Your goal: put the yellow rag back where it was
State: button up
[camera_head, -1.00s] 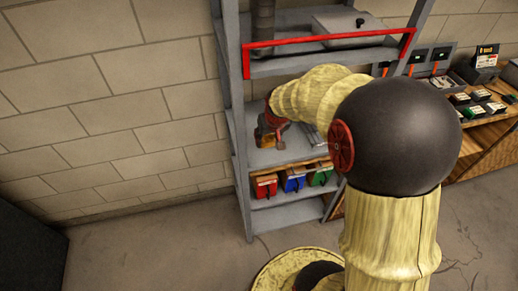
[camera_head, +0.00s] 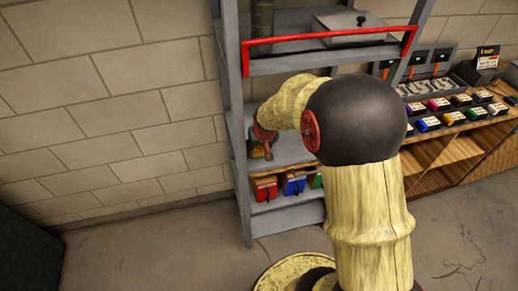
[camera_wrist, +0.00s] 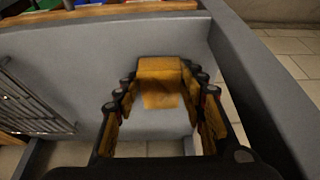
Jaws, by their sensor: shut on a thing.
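In the wrist view, the yellow rag (camera_wrist: 160,82) is a folded orange-yellow piece between the fingers of my gripper (camera_wrist: 160,98). The fingers are shut on it, with black links and orange-yellow pads on both sides. A grey shelf surface lies behind and below the rag; I cannot tell whether the rag touches it. In the head view, my gripper (camera_head: 262,150) is inside the grey shelf rack (camera_head: 290,152), over the middle shelf near its left post. The rag is too small and too covered there to make out clearly.
A red bar (camera_head: 325,38) crosses the rack above my arm. Red (camera_head: 264,189) and blue (camera_head: 293,184) bins stand on the shelf below, with a green one partly hidden. A wire rack (camera_wrist: 30,100) shows at left in the wrist view. A wooden workbench (camera_head: 440,160) stands at right.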

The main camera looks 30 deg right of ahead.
jog(key=shift+f, duration=0.2)
jog(key=o, duration=0.9)
jog(key=shift+r, duration=0.1)
jog(key=shift+s+r, duration=0.1)
jog(key=shift+r, duration=0.45)
jog(key=p+v, duration=0.3)
jog(key=v, duration=0.8)
jog(key=shift+s+a, duration=0.1)
